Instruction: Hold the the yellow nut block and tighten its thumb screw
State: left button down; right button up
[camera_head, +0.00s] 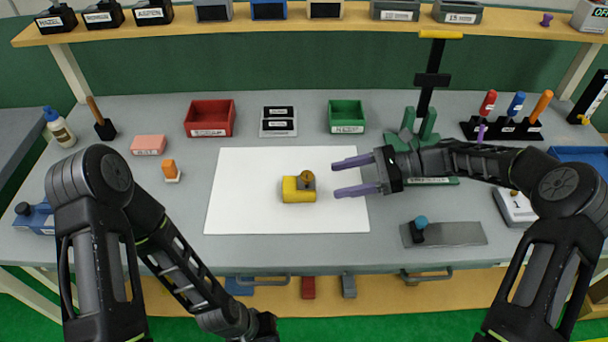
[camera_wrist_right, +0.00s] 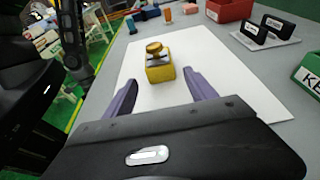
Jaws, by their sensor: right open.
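The yellow nut block (camera_head: 297,194) sits on the white mat (camera_head: 240,214), near its middle. Its brass thumb screw (camera_head: 307,178) stands up from the block's top. In the right wrist view the block (camera_wrist_right: 160,72) and screw (camera_wrist_right: 155,48) lie ahead, beyond the fingertips. My right gripper (camera_head: 342,178) has purple fingers, open and empty, to the right of the block and pointing toward it, apart from it. My left arm's end (camera_head: 264,326) is low at the table's front edge; its fingers are not visible.
A red bin (camera_head: 210,118) and a green bin (camera_head: 347,116) stand behind the mat. A grey plate with a blue knob (camera_head: 443,233) lies at front right. An orange-topped piece (camera_head: 170,170) stands left of the mat. The mat around the block is clear.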

aim_at(304, 187)
jog(key=shift+s, duration=0.15)
jog(key=shift+a, duration=0.15)
jog(key=b+x, duration=0.2)
jog(key=x, duration=0.7)
jog(key=shift+a+f, duration=0.15)
jog(key=shift+a, duration=0.2)
jog(key=shift+c, duration=0.3)
